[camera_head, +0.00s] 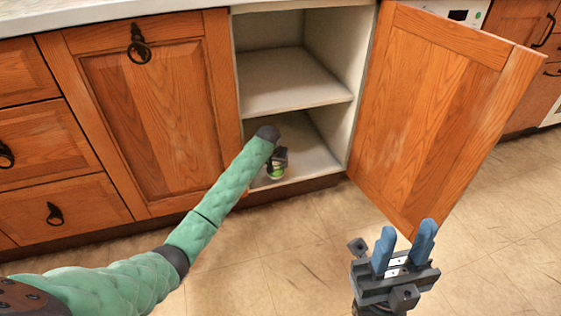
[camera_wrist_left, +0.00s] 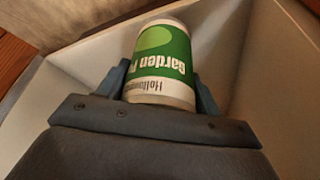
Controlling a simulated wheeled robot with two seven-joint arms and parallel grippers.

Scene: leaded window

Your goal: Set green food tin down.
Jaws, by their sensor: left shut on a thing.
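The green food tin (camera_wrist_left: 163,62) has a green and white label and sits between the fingers of my left gripper (camera_wrist_left: 161,85) in the left wrist view. In the head view only a small green and white part of the tin (camera_head: 276,172) shows. My left arm reaches into the lower compartment of the open cabinet, and the left gripper (camera_head: 277,160) is there, shut on the tin, low over the cabinet floor (camera_head: 312,158). I cannot tell whether the tin touches the floor. My right gripper (camera_head: 404,250) is open and empty, in front of the open door.
The cabinet's middle shelf (camera_head: 290,82) lies above my left gripper and is bare. The open wooden door (camera_head: 440,100) stands out to the right. A closed door (camera_head: 150,110) and several drawers are to the left. The tiled floor (camera_head: 290,250) in front is clear.

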